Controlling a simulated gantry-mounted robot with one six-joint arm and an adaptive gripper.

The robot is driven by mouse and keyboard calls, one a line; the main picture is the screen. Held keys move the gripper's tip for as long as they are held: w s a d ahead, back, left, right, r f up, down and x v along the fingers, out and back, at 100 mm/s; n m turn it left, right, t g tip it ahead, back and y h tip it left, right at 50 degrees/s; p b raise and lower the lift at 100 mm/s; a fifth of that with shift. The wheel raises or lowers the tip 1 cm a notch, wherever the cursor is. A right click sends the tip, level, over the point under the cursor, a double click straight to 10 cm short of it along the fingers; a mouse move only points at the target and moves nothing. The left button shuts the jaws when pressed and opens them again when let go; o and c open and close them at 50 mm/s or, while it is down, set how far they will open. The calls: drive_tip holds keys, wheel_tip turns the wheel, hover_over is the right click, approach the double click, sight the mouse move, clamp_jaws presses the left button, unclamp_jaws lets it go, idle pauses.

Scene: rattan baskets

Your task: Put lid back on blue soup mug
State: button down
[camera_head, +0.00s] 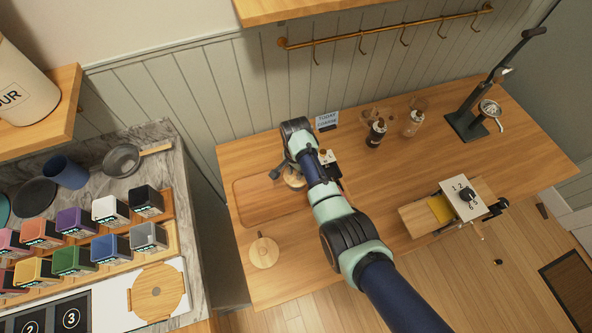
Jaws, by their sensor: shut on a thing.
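My gripper (285,172) is over the back left of the wooden table, beside a shallow tray-like recess. It is shut on a small round pale-brown thing (294,181), partly hidden by the gripper and arm. I cannot tell whether this is the lid. A dark blue cup-like vessel (66,172) stands on the marble counter at the left, far from my gripper. I cannot tell for sure that it is the soup mug. A flat round wooden piece (264,253) with a small upright knob or stick lies at the table's front left.
The wooden table (375,190) holds two bottles (376,133), a small sign (327,120), a dark stand (468,125) and a boxed device (466,197). The left counter is crowded with coloured boxes (73,259), a pan (122,160) and a round board (157,293). A gap separates counter and table.

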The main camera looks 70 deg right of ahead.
idle(0.3)
drive_tip(key=shift+c, duration=2.1)
unclamp_jaws()
wheel_tip(320, 180, up, 7)
drive_tip(key=p, duration=0.7)
clamp_jaws()
